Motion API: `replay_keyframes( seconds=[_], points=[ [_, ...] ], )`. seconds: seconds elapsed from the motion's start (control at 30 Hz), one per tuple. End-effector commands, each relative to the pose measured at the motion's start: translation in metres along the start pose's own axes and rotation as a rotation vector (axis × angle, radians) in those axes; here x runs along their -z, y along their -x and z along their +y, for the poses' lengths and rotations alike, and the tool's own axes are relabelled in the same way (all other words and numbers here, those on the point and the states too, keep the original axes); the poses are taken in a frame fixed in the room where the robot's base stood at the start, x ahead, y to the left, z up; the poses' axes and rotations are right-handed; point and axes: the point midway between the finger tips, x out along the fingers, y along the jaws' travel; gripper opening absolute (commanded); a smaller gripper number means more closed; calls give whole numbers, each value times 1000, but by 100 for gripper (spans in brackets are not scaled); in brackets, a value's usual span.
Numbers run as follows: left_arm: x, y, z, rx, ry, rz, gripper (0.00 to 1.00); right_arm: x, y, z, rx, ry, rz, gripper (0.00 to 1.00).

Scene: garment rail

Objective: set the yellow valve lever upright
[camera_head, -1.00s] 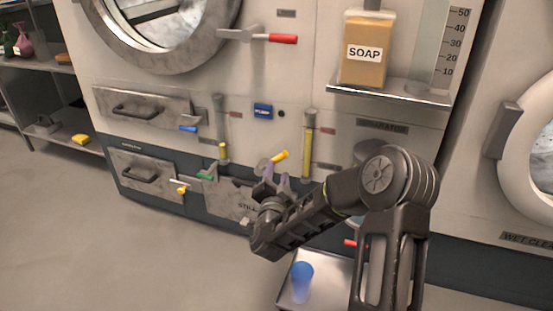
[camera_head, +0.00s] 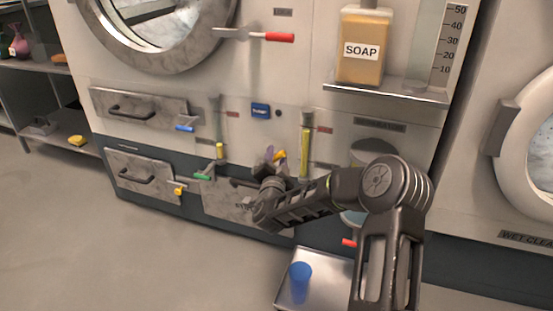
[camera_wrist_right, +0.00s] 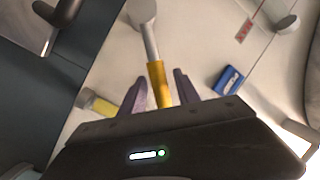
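The yellow valve lever (camera_head: 280,155) is on the machine's front panel, mostly hidden behind my right gripper (camera_head: 274,156) in the head view. Earlier it showed lying nearly sideways, its yellow end slightly raised to the right. In the right wrist view, its yellow grip (camera_wrist_right: 158,82) extends from a grey stem and round pivot (camera_wrist_right: 140,12). The two purple fingers of my right gripper (camera_wrist_right: 160,80) stand on either side of the grip, with a narrow gap showing on each side. My left gripper is not in view.
Yellow sight tubes (camera_head: 305,155) stand beside the lever. A blue button plate (camera_head: 260,110) is above it. Blue (camera_head: 185,128), green (camera_head: 203,177) and red (camera_head: 280,37) handles project nearby. A tray (camera_head: 325,285) with a blue cup (camera_head: 300,280) is below.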

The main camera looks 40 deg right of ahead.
Motion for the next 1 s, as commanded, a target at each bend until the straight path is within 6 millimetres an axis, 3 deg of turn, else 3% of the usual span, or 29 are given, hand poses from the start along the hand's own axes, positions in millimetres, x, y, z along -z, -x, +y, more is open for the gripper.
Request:
replay_keyframes(
  seconds=[0.43, 1.0],
  points=[
    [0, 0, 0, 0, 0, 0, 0, 0, 0, 0, 0, 0, 0, 0],
    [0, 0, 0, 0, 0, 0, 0, 0, 0, 0, 0, 0, 0, 0]
  ],
)
